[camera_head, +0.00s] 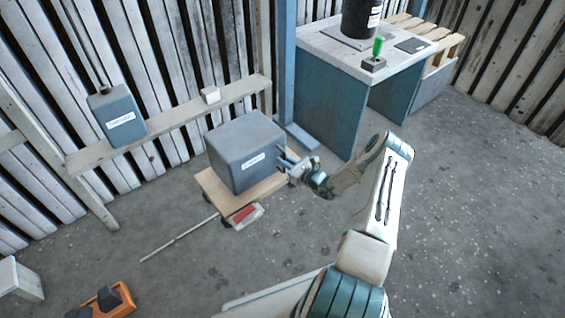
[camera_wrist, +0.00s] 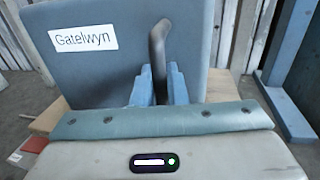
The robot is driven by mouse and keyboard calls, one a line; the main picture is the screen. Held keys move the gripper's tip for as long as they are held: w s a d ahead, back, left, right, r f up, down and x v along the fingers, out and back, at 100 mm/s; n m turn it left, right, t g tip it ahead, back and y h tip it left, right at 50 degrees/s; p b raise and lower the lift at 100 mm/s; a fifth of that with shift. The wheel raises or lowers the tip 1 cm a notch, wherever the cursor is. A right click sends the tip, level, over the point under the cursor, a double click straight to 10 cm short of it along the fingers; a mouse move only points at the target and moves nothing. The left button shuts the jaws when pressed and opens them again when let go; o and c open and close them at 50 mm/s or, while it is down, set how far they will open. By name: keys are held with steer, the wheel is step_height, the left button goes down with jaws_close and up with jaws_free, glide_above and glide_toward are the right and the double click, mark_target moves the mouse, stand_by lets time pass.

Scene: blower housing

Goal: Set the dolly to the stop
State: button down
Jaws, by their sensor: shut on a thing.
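The dolly (camera_head: 205,182) is a low wooden platform on the floor in the head view. It carries a large blue-grey box (camera_head: 233,160) with a white label, which reads "Gatelwyn" in the wrist view (camera_wrist: 120,60). My gripper (camera_head: 290,165) is at the box's right side. In the wrist view its blue fingers (camera_wrist: 160,84) are shut on a dark upright handle (camera_wrist: 157,48) at the box face. A red and white piece (camera_head: 244,215) sits at the dolly's front edge; I cannot tell whether it is the stop.
A thin rod (camera_head: 180,238) lies on the floor in front of the dolly. A plank rail (camera_head: 170,128) runs along the wall behind. A teal-sided bench (camera_head: 330,105) stands at the back right. An orange item (camera_head: 108,300) is at lower left. Floor at right is clear.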

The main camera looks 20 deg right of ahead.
steer(key=shift+w+d, duration=0.1)
steer(key=shift+d, duration=0.3)
steer(key=c, duration=1.5)
jaws_free()
steer(key=shift+d, duration=0.1)
steer(key=shift+c, duration=0.2)
steer(key=shift+a, duration=0.2)
steer(key=p+v, duration=0.4)
steer(key=v, duration=0.9)
steer(key=shift+s, duration=0.35)
steer(key=shift+d, duration=0.1)
